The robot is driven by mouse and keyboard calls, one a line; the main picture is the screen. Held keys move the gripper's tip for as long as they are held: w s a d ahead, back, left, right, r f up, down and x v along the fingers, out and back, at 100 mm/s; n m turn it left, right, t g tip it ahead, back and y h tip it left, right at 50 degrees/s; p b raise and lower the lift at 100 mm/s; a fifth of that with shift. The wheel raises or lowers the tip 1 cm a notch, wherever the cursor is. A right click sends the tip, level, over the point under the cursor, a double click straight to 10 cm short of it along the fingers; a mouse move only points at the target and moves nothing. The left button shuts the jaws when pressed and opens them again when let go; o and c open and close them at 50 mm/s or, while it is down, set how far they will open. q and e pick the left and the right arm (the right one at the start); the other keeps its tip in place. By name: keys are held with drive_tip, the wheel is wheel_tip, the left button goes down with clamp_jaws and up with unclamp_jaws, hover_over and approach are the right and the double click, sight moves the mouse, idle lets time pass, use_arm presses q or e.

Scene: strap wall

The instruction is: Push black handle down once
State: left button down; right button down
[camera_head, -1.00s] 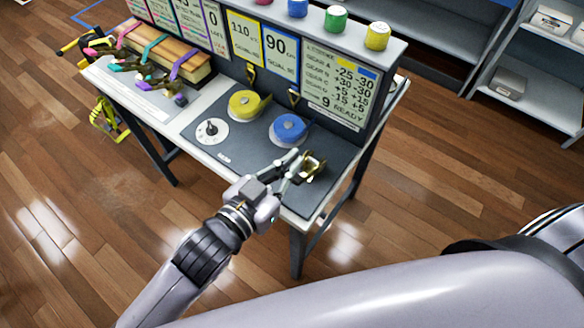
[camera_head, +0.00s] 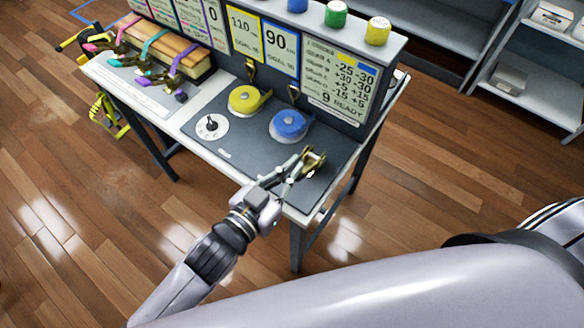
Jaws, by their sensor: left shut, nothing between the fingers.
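A small brass-coloured metal piece (camera_head: 316,160) sits on the right part of the dark mat on the bench. My left gripper (camera_head: 299,165) reaches in from below, with its fingers shut and empty, right beside the piece. The fingers partly cover it, and I cannot tell whether they touch it. I cannot clearly make out a black handle on it. My right gripper is not in view.
On the dark mat (camera_head: 248,150) are a yellow strap roll (camera_head: 246,99), a blue strap roll (camera_head: 289,124) and a white dial (camera_head: 211,127). Coloured straps with dark buckles lie around a wooden block (camera_head: 172,50) at left. A sign panel (camera_head: 335,85) rises behind.

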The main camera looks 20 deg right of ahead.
use_arm(q)
drive_tip(key=shift+s+a+f+t+h+b, duration=0.3)
drive_tip(key=shift+f+t+h+b, duration=0.45)
drive_tip(key=shift+b, duration=1.2)
drive_tip(key=shift+s+a+f+t+h+b, duration=0.15)
drive_tip(key=shift+a+f+t+h+b, duration=0.25)
drive_tip(key=shift+f+b, duration=1.1)
drive_tip(key=shift+s+a+f+t+h+b, duration=0.3)
drive_tip(key=shift+h+b, duration=0.45)
drive_tip(key=shift+b, duration=1.65)
drive_tip(key=shift+f, duration=0.1)
drive_tip(key=shift+r+p, duration=0.2)
drive_tip(key=shift+p, duration=0.1)
wheel_tip(320, 180, up, 5)
drive_tip(key=p, duration=0.5)
drive_tip(key=b+v, duration=0.3)
drive_tip(key=v, duration=0.7)
drive_tip(key=shift+f, duration=0.2)
drive_tip(key=shift+w+d, duration=0.1)
drive_tip(key=shift+d, duration=0.05)
